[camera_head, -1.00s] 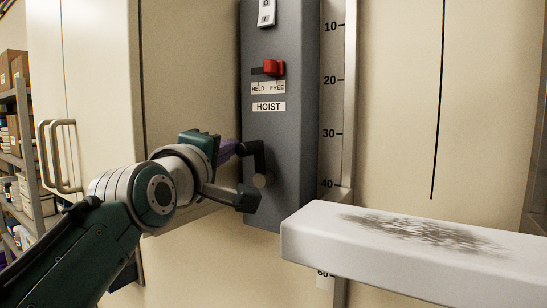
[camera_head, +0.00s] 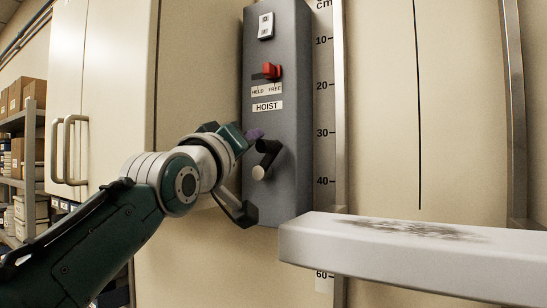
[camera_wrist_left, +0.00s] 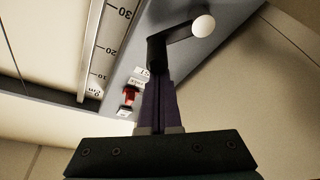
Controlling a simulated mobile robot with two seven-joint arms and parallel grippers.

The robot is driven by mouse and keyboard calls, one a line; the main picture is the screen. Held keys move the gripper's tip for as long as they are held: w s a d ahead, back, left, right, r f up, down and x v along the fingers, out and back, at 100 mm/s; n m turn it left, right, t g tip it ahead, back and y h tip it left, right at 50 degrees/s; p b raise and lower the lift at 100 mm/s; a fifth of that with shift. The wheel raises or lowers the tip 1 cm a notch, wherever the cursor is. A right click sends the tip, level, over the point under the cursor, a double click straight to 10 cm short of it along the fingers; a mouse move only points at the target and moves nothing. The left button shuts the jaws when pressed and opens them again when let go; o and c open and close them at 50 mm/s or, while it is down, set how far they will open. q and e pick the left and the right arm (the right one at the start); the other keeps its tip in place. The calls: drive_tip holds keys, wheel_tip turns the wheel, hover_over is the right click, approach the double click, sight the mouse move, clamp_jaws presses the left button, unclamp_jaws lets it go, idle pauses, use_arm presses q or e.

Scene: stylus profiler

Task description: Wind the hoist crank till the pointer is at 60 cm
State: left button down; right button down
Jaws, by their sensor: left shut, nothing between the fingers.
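The hoist crank shows as a dark arm with a black handle (camera_head: 269,147) at the upper right of its pale round hub (camera_head: 262,172), low on the grey hoist panel (camera_head: 291,150). My left gripper (camera_head: 254,134) is shut and empty, its purple fingertips at the handle's end. In the left wrist view the closed fingers (camera_wrist_left: 158,106) line up with the handle (camera_wrist_left: 157,57); I cannot tell whether they touch. The centimetre scale (camera_head: 323,110) shows 10 to 40 and 60; the white beam (camera_head: 400,262) hides the stretch around 50. I cannot make out a pointer. My right gripper is out of view.
A red lever (camera_head: 272,71) sits toward FREE above the HOIST label (camera_head: 267,106). A cabinet with handles (camera_head: 69,150) and a shelf of boxes (camera_head: 27,150) stand at the left. The white beam juts out at the lower right.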

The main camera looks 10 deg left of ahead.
use_arm(q)
drive_tip(key=m, duration=0.1)
drive_tip(key=d+f+m+h+b, duration=0.1)
drive_tip(key=m+b, duration=0.1)
drive_tip(key=shift+s+d+f+m+h, duration=0.2)
drive_tip(key=shift+s+f+m+h, duration=0.05)
drive_tip(key=shift+m+h, duration=0.15)
wheel_tip(320, 180, down, 10)
drive_tip(key=m+g+h+b, duration=0.4)
drive_tip(key=m+h, duration=0.3)
drive_tip(key=m, duration=1.5)
drive_tip(key=shift+m+g, duration=0.3)
drive_tip(key=shift+g, duration=0.4)
drive_tip(key=shift+a, duration=0.2)
